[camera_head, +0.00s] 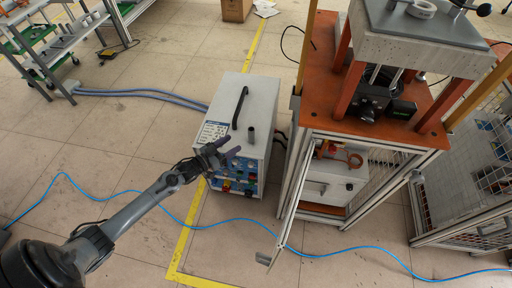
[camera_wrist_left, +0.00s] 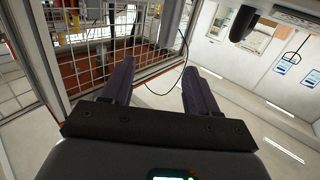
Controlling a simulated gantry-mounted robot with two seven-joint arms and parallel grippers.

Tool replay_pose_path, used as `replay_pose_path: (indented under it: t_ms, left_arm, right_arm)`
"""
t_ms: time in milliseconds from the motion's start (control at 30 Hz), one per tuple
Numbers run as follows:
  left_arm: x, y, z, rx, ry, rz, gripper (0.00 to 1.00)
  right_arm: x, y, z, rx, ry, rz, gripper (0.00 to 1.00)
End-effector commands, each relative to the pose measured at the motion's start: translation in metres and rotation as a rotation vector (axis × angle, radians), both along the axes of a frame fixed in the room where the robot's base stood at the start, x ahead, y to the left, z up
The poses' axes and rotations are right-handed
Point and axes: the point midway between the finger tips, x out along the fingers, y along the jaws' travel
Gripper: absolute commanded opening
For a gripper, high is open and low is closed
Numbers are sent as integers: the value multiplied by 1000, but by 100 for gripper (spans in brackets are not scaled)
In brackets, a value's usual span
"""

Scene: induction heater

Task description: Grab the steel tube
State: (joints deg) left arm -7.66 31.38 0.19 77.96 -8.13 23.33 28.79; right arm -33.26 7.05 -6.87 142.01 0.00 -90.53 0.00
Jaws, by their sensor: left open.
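I cannot make out a thing that is clearly the steel tube in either view. A short pale ring-shaped piece (camera_head: 422,9) lies on the grey plate at the top right of the head view; I cannot tell if it is a tube. My left gripper (camera_head: 215,152) is in front of the upper edge of the grey heater box, as seen from the head. In the left wrist view its two dark fingers (camera_wrist_left: 158,75) are spread apart with nothing held between them. My right gripper is not in view.
The heater box (camera_head: 245,95) has a black handle on top. Beside it stands an orange-topped frame (camera_head: 330,90) with an open door and mesh sides. A blue cable (camera_head: 120,193) crosses the tiled floor. A shelf cart (camera_head: 35,60) is at the upper left.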

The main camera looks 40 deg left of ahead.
Motion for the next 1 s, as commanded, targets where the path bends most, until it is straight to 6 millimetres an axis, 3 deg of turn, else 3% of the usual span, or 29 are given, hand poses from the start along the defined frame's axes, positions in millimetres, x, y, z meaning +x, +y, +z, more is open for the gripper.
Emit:
replay_pose_path:
  t_ms: [33, 100, 267, 600, 867, 1000]
  left_arm:
    - [4, 2, -15, 5, -9, 0, 59]
    - [8, 3, -19, 8, -18, -1, 59]
    - [16, 3, -23, 10, -30, -1, 59]
    - [57, -6, -23, 8, -33, -2, 59]
    - [71, -9, -22, 8, -32, -2, 59]
    - [84, -11, -24, 9, -33, -1, 59]
  right_arm:
    - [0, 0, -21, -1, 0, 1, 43]
    - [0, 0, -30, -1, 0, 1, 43]
    - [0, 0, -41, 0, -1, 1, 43]
    - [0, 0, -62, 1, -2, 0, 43]
    - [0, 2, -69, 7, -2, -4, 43]
    - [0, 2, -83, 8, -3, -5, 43]
